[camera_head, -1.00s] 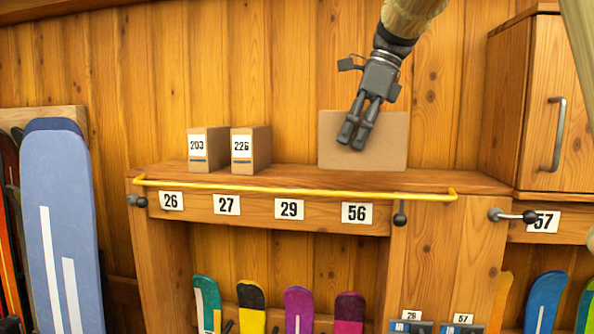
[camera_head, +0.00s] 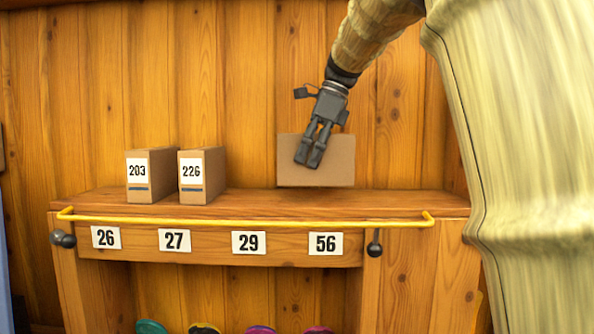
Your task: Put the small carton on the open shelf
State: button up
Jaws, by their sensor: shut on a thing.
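The small carton, a plain brown box (camera_head: 339,167), is in the head view at the upper middle, just right of centre. My gripper (camera_head: 308,161) reaches down from the upper right and is shut on it; the fingers cover part of its near face. The carton looks upright. Its lower edge lines up with the back edge of the open wooden shelf (camera_head: 400,203), and I cannot tell whether it touches the wood. The shelf top has a yellow rail (camera_head: 250,222) along its front.
Two upright cartons marked 203 (camera_head: 137,173) and 226 (camera_head: 191,174) stand on the shelf's left part. The shelf top right of them is clear. Number labels and dark knobs (camera_head: 374,247) line the front below. A wooden wall (camera_head: 240,80) is behind. My arm hides the right side.

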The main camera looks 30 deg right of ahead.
aim_at(310, 168)
jog(key=shift+s+d+r, duration=0.15)
jog(key=shift+s+r, duration=0.1)
jog(key=shift+s, duration=0.25)
jog(key=shift+s+d+r, duration=0.1)
jog(key=shift+s+r, duration=0.1)
jog(key=shift+s, duration=0.25)
jog(key=shift+w+d, duration=0.1)
jog(key=w+f, duration=0.3)
jog(key=f, duration=0.1)
jog(key=shift+w+f, duration=0.35)
jog(key=shift+s+r, duration=0.2)
jog(key=shift+s, duration=0.45)
jog(key=shift+s+r, duration=0.15)
jog(key=shift+s, duration=0.45)
jog(key=o, duration=0.8)
jog(key=shift+w+f, duration=0.25)
jog(key=o, duration=0.5)
jog(key=shift+w+f, duration=0.1)
jog(key=shift+w, duration=0.35)
jog(key=shift+s+r, duration=0.2)
jog(key=shift+s, duration=0.2)
jog(key=shift+w+d+r+b, duration=0.15)
jog(key=shift+r+b, duration=0.15)
jog(key=shift+r, duration=0.2)
jog(key=b+v, duration=0.2)
jog(key=v, duration=0.9)
